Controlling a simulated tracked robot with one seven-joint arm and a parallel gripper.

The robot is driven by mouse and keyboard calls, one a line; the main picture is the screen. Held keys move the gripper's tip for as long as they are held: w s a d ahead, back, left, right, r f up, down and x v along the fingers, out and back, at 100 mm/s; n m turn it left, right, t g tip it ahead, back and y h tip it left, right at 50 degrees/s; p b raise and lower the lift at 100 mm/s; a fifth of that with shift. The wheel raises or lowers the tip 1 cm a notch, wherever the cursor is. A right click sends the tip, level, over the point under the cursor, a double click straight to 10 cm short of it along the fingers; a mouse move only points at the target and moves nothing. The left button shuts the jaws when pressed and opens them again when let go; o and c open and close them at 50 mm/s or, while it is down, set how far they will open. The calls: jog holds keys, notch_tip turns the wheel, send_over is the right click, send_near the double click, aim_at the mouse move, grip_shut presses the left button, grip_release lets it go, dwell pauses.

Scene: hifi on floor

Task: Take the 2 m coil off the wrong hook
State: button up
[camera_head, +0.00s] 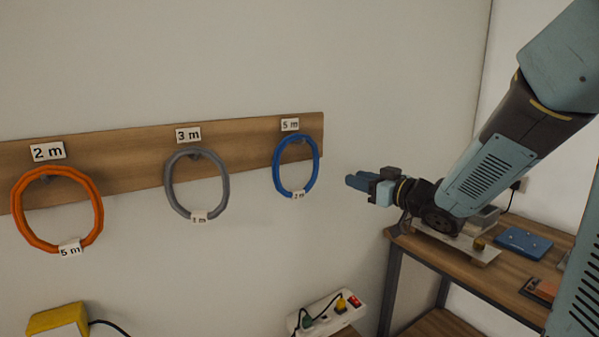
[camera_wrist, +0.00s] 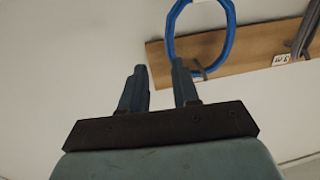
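The blue coil (camera_head: 277,170) hangs on the hook under the "5 m" sign (camera_head: 290,125) at the board's right end. Its small tag (camera_head: 298,196) appears to read 2 m. In the wrist view the blue coil (camera_wrist: 231,40) is at the top, with its hook (camera_wrist: 199,71) showing. My gripper (camera_head: 356,182) is right of the blue coil, apart from it, in front of the wall. In the wrist view my gripper (camera_wrist: 158,68) has its two fingers spread with nothing between them.
An orange coil (camera_head: 20,218) tagged 5 m hangs under the "2 m" sign (camera_head: 47,151). A workbench (camera_head: 430,247) stands below my arm, and a power strip (camera_head: 325,314) is low in front.

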aim_at(316, 166)
jog(key=shift+g+y, duration=0.3)
jog(key=shift+y, duration=0.4)
jog(key=x, duration=0.8)
jog(key=shift+s+a+f, duration=0.15)
jog(key=shift+s+a, duration=0.15)
jog(key=shift+s, duration=0.1)
jog(key=shift+x, duration=3.15)
jog(key=shift+w+d, duration=0.1)
jog(key=shift+d, duration=0.1)
grip_shut()
